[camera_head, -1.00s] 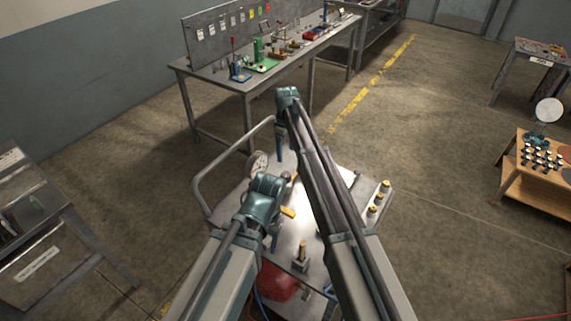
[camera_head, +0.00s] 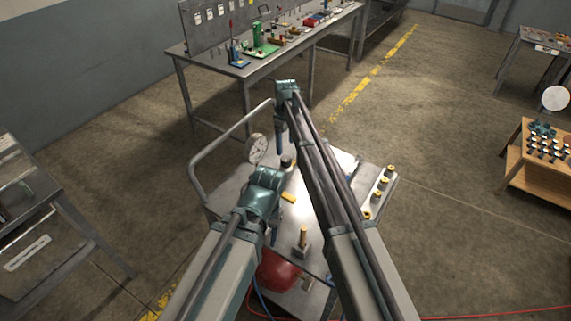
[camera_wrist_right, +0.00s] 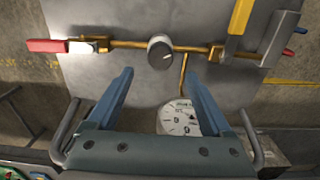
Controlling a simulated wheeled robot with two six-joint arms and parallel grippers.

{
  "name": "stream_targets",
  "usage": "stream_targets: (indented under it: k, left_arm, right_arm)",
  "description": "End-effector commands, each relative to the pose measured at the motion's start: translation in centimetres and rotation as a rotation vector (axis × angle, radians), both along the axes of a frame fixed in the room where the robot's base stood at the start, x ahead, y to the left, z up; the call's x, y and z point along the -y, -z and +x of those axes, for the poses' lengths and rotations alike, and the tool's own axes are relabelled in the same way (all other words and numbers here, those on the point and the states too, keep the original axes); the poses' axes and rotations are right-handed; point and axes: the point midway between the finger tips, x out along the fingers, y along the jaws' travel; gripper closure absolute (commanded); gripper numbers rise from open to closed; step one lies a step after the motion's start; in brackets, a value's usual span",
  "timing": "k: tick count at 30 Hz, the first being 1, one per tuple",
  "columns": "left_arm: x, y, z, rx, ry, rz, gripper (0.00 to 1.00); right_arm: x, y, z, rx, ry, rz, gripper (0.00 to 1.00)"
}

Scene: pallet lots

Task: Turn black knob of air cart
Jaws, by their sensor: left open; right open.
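The air cart (camera_head: 225,185) stands in front of me, with a grey top plate. Its black knob (camera_head: 287,162) shows between my arms, right of a white pressure gauge (camera_head: 257,149). In the right wrist view the black knob (camera_wrist_right: 160,51) sits on a brass pipe, ahead of and apart from my fingers. My right gripper (camera_wrist_right: 158,80) is open and empty, its blue fingers spread to either side of the knob's line. In the head view the right gripper (camera_head: 281,145) points down near the knob. My left gripper (camera_head: 271,235) is open, lower over the cart; its fingers are partly hidden.
A yellow lever (camera_head: 288,197) is close to my left gripper. A cart rail (camera_head: 190,180) rises at the left.

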Motion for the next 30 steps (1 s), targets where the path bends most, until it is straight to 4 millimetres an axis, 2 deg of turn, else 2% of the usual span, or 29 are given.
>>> stream_targets:
  k: [1,12,17,26,30]
  left_arm:
    - [0.0,1.5,0.0,0.0,0.0,0.0,0.4]
    - [0.0,6.5,0.0,0.0,-0.001,0.0,0.4]
    - [0.0,7.4,0.0,0.0,0.0,0.0,0.4]
    - [0.0,7.3,0.0,0.0,0.0,0.0,0.4]
    - [0.0,7.4,0.0,0.0,0.0,0.0,0.4]
  right_arm:
    - [0.0,1.5,0.0,0.0,0.0,0.0,0.16]
    - [0.0,6.5,0.0,0.0,0.0,0.0,0.16]
    - [0.0,7.4,0.0,0.0,0.0,0.0,0.16]
    - [0.0,7.3,0.0,0.0,0.0,0.0,0.16]
    - [0.0,7.3,0.0,0.0,0.0,0.0,0.39]
